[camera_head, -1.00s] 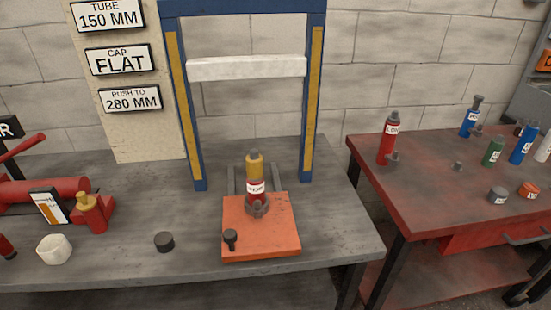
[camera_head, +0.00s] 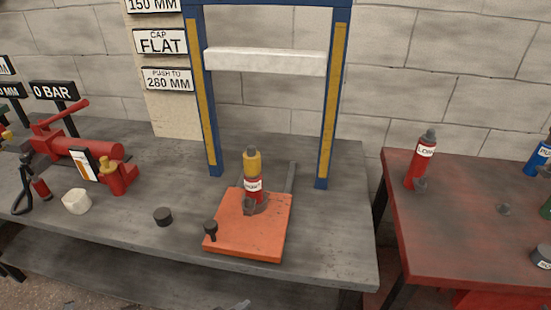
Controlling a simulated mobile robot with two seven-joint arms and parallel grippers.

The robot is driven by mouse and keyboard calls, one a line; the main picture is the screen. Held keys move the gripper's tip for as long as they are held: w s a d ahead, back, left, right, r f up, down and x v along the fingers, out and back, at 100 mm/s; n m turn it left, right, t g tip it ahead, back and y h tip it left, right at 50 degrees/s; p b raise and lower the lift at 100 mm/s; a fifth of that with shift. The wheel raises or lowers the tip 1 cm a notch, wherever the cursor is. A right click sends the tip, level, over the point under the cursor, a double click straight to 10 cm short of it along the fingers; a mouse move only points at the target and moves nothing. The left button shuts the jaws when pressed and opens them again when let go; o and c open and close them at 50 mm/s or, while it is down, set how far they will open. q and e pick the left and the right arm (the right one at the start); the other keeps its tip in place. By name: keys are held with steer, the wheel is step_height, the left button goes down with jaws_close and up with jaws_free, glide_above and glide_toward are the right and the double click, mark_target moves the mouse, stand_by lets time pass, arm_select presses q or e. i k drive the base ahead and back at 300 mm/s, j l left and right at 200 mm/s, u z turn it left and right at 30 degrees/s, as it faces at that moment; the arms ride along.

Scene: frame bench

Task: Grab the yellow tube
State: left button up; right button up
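A yellow tube-shaped piece (camera_head: 252,161) with a dark top stands upright on a red cylinder (camera_head: 253,186) with a white label. The red cylinder stands on an orange plate (camera_head: 245,238) on the grey bench, in front of the blue frame. The yellow piece is in plain sight, with nothing in front of it. Neither of my grippers can be made out in the head view.
The blue frame (camera_head: 203,105) with a white crossbar (camera_head: 265,61) rises behind the plate. A dark knob (camera_head: 210,230), a black puck (camera_head: 163,216), a white block (camera_head: 76,201) and a red pump (camera_head: 75,148) stand leftward. A red table (camera_head: 450,240) holds a red bottle (camera_head: 420,163) at right.

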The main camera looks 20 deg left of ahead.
mark_target(251, 157)
steer(key=l+u, duration=0.25)
steer(key=u, duration=0.15)
steer(key=i+l+u, duration=0.1)
steer(key=l+u, duration=0.15)
steer(key=u, duration=0.2)
